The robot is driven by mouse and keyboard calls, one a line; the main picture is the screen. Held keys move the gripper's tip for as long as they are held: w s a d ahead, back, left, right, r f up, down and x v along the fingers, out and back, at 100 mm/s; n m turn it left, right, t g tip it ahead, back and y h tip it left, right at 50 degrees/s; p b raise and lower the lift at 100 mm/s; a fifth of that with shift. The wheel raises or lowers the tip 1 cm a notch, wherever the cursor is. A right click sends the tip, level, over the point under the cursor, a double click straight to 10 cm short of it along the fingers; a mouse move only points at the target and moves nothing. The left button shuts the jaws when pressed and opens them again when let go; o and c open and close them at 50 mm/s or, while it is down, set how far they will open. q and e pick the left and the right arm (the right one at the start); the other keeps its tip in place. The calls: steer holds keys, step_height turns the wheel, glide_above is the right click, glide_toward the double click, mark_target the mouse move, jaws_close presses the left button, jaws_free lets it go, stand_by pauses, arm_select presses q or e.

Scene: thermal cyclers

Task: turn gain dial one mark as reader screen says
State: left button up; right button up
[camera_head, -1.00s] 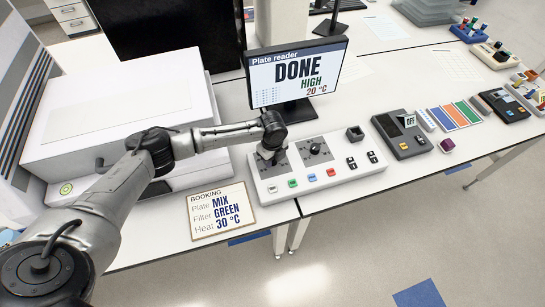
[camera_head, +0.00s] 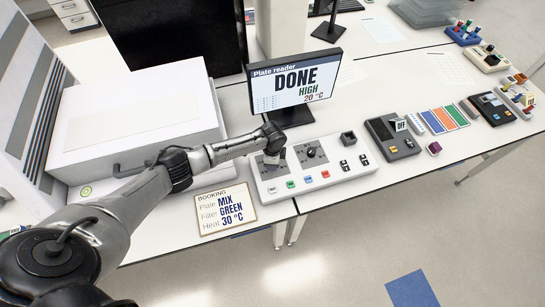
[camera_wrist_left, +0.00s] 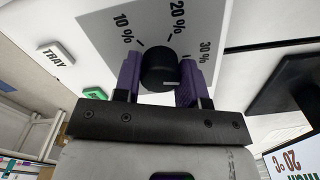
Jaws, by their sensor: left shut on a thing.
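The gain dial (camera_wrist_left: 158,70) is a round black knob on a grey plate marked 10 %, 20 % and 30 %. My left gripper (camera_wrist_left: 160,82) is shut on it, with one purple finger on each side. A pale line shows on the knob's lower right; which mark the pointer meets is unclear. In the head view my left gripper (camera_head: 271,160) stands over the left dial of the white control panel (camera_head: 330,178) and hides most of it. The reader screen (camera_head: 296,82) reads DONE, HIGH in green and 20 °C. My right gripper is not in view.
A second dial (camera_head: 311,152) sits just right of the gripped one. Coloured buttons line the panel's front. A booking card (camera_head: 226,209) reads MIX, GREEN, 30 °C. The white plate reader (camera_head: 140,120) stands left; a dark device (camera_head: 392,137) stands right.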

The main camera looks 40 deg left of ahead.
arm_select(q)
steer(key=shift+r+n+p, duration=0.1)
steer(key=shift+n+p, duration=0.7)
steer(key=shift+n, duration=0.7)
steer(key=o, duration=0.9)
steer(key=shift+r, duration=6.85)
